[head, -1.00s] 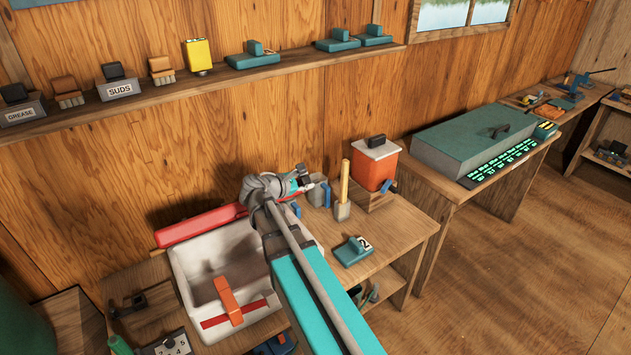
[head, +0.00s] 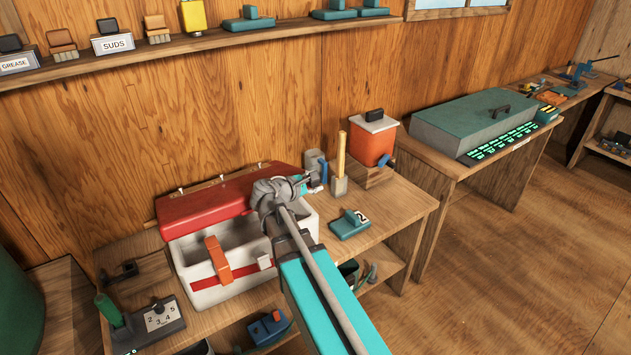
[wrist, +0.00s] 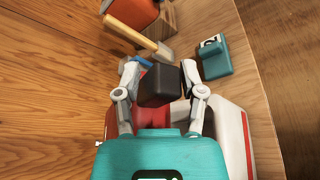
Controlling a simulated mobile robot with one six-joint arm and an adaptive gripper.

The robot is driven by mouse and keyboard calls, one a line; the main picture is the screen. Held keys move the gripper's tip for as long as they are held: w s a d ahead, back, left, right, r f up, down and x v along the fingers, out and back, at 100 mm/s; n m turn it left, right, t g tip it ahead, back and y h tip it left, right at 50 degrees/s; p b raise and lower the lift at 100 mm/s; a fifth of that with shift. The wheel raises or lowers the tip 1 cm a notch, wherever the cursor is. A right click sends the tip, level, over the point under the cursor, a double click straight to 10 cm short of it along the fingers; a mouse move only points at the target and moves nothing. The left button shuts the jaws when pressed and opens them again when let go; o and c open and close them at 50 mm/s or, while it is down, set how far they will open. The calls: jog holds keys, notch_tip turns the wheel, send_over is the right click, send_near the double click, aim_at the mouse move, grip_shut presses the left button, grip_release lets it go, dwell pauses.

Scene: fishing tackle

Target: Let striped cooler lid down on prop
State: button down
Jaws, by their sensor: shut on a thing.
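The striped cooler (head: 205,295) is a white box with a red front stripe, on the bench. Its red lid (head: 200,212) is hinged at the back and stands part-way open, tilted over the rear. An orange piece (head: 217,262), possibly the prop, straddles the front rim, its top end above the rim. My gripper (wrist: 160,80) is shut on a black block (wrist: 158,88), apparently the lid's handle, with red lid (wrist: 155,120) below. In the head view my arm hides the lid's right part and the grip. I cannot see the lid touching the orange piece.
Bare bench lies between the teal block and bench edge.

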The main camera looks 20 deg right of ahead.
jog(key=shift+s+f+b, duration=0.35)
jog(key=shift+f+b, duration=0.2)
jog(key=shift+f, duration=0.35)
jog(key=shift+c, duration=2.2)
grip_release()
